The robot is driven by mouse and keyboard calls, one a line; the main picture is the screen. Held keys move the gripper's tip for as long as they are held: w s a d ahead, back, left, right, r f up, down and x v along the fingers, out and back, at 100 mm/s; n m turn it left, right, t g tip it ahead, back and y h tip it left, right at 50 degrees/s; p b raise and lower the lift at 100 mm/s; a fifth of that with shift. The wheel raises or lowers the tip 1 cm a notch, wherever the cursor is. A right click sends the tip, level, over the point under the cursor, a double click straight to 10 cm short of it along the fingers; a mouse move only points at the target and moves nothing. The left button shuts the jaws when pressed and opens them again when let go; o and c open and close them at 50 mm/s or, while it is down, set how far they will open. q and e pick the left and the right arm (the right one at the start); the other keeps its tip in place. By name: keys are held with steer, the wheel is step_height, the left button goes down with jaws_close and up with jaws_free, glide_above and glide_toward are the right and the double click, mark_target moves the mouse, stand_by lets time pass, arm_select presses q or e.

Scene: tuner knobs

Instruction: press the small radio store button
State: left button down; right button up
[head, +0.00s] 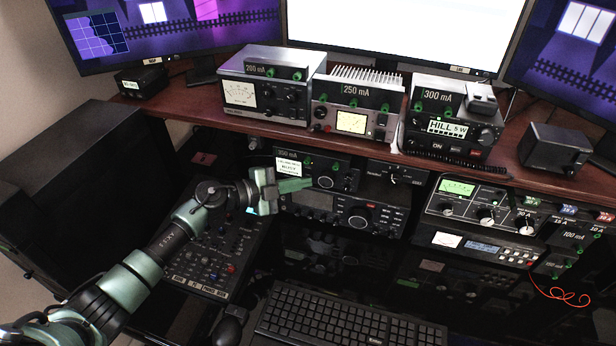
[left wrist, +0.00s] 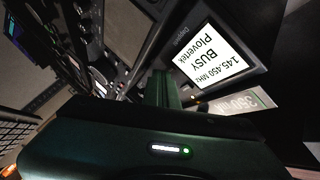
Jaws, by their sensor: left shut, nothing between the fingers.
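The small radio (head: 316,167) sits under the shelf, with a lit white screen (head: 288,167) at its left and a 350 mA tag above. In the left wrist view its screen (left wrist: 208,60) reads 145.450 MHz, BUSY, Plovertek, upside down. A tiny orange light (left wrist: 195,101) shows beside the screen. I cannot make out which control is the store button. My left gripper (head: 306,184) is shut and empty, its green fingers just in front of the radio's lower front. In the left wrist view the fingers (left wrist: 160,88) point at the face beside the screen; contact cannot be told.
A larger radio (head: 345,213) with a big knob lies just below. A sloped mixer panel (head: 215,245) lies under my left arm, and a keyboard (head: 345,318) at the front. Meter boxes (head: 265,85) stand on the shelf above. A green-lit tuner (head: 470,205) stands at right.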

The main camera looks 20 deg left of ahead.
arm_select(q)
steer(key=shift+s+p, duration=0.65)
steer(key=shift+s, duration=0.15)
steer(key=s+p, duration=0.3)
steer(key=s, duration=0.2)
steer(key=shift+a, duration=0.1)
stand_by(0.8)
